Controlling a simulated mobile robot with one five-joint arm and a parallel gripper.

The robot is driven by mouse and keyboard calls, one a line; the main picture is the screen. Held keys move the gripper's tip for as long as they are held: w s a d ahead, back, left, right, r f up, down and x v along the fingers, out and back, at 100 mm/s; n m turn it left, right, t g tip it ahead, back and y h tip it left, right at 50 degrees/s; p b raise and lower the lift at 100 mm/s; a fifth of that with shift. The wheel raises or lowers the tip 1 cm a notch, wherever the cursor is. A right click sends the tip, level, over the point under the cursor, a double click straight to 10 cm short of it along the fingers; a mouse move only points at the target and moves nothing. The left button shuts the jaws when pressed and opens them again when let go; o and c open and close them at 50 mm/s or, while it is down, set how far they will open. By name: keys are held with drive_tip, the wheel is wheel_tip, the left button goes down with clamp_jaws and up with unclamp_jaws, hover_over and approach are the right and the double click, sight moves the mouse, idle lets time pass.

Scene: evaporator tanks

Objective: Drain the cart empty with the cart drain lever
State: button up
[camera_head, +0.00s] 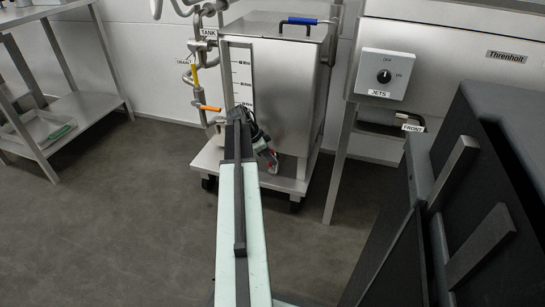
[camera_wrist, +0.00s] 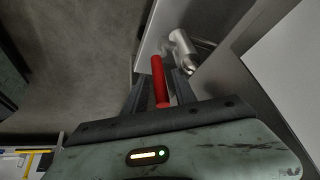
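The steel cart tank (camera_head: 295,85) stands on a wheeled base in the middle of the head view. In the wrist view the red lever (camera_wrist: 158,80) reaches in between the two dark fingers of my gripper (camera_wrist: 160,82). Gaps show on both sides of it, so the gripper looks open around it. A silver pipe fitting (camera_wrist: 182,45) is just beyond. A level strip (camera_head: 241,72) is on the tank's front; the level cannot be read.
Left of the tank, pipework carries a yellow lever (camera_head: 194,76) by a DRAIN label and an orange lever (camera_head: 208,108). A JETS switch box (camera_head: 385,75) is at right. A dark cabinet (camera_head: 470,200) fills the right front. A steel shelf (camera_head: 75,105) stands left. Floor at left is clear.

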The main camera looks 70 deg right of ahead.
drive_tip(key=shift+s+d, duration=0.1)
drive_tip(key=shift+s, duration=0.1)
drive_tip(key=shift+r, duration=0.1)
drive_tip(key=shift+r+p, duration=0.25)
drive_tip(key=shift+p, duration=0.1)
drive_tip(key=p+v, duration=0.6)
drive_tip(key=v, duration=0.1)
drive_tip(key=shift+w, duration=0.15)
